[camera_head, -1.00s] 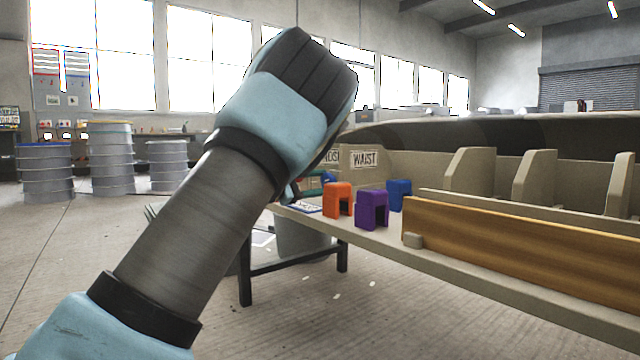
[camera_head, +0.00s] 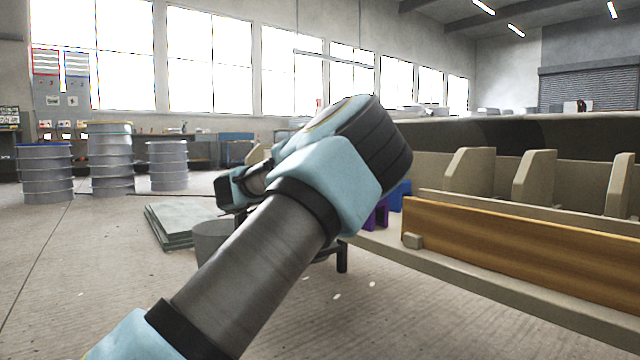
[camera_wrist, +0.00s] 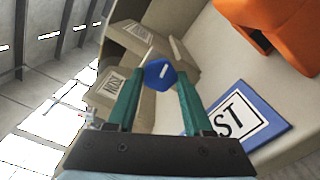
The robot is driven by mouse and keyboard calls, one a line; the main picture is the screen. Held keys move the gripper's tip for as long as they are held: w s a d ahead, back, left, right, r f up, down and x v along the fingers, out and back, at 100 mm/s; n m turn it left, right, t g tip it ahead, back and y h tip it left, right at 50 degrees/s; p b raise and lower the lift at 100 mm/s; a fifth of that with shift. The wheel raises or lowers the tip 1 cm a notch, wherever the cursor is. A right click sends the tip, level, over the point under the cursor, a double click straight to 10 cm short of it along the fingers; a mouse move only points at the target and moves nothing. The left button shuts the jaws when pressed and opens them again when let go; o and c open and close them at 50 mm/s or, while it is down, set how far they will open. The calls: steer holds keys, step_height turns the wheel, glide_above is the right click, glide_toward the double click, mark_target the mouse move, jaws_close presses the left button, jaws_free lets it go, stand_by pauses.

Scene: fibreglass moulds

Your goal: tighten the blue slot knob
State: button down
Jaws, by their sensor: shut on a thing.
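The blue slot knob (camera_wrist: 159,74) shows in the wrist view as a small blue faceted head with a pale slot line across it. My gripper (camera_wrist: 158,80) has its two green fingers on either side of the knob, shut on it. The slot line runs at a slant in the picture. In the head view my forearm and wrist hide the knob.
An orange block (camera_wrist: 262,22) and a blue-edged label card (camera_wrist: 238,118) lie close by in the wrist view. In the head view, a purple block (camera_head: 382,214) and a blue block (camera_head: 400,194) show partly behind my wrist. A wooden board (camera_head: 520,242) runs along the bench at right.

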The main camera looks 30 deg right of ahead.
steer(key=shift+c, duration=1.5)
jaws_free()
steer(key=s+a+p, duration=0.1)
steer(key=s+a, duration=0.1)
steer(key=a, duration=0.8)
steer(key=shift+a, duration=0.35)
